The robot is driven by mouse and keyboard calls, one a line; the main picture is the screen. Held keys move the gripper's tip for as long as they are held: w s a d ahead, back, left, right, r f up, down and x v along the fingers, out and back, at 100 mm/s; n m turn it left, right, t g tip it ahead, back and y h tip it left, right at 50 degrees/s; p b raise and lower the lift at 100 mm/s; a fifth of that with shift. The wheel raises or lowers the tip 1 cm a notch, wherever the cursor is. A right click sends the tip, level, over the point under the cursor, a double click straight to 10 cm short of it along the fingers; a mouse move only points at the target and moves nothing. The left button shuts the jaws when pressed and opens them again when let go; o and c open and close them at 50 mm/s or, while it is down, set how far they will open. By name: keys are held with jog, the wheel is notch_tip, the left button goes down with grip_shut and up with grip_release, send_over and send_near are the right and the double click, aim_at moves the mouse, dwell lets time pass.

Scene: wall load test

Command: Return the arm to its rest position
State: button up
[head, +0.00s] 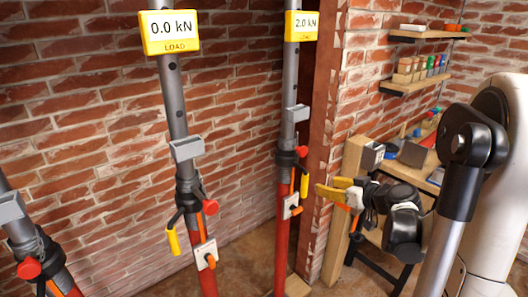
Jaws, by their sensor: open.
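My gripper (332,191) is right of centre in the head view, at the end of my arm's dark wrist. Its yellow fingers point left and look empty. They appear close to the right-hand prop (287,105) in the picture, but I see a gap and no contact. That prop is a grey and red steel post with a yellow load display (301,25) reading 2.0 kN. The middle prop (173,100) has a display (169,31) reading 0.0 kN. My arm comes in from the right edge, and part of it lies outside the picture.
A third prop (22,228) stands at the far left. Brick walls (90,130) lie behind. On the right are a wooden post (346,165), a workbench and shelves (420,82) with small coloured items. Yellow (172,242) and orange handles stick out from the props. Some floor between the props is clear.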

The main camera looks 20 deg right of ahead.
jog(key=shift+a, duration=0.1)
jog(key=s+a+r+g, duration=0.1)
jog(key=s+a+g, duration=0.15)
jog(key=a, duration=0.55)
jog(key=s+a+r+g, duration=0.1)
jog(key=s+a+g, duration=0.15)
jog(key=a, duration=0.65)
jog(key=s+a+m+h, duration=0.1)
jog(key=s+a, duration=0.3)
jog(key=s, duration=0.3)
jog(key=s+a+g+h, duration=0.1)
jog(key=s+a, duration=0.3)
jog(key=s, duration=0.4)
jog(key=shift+s+a+f+m, duration=0.15)
jog(key=shift+m, duration=0.25)
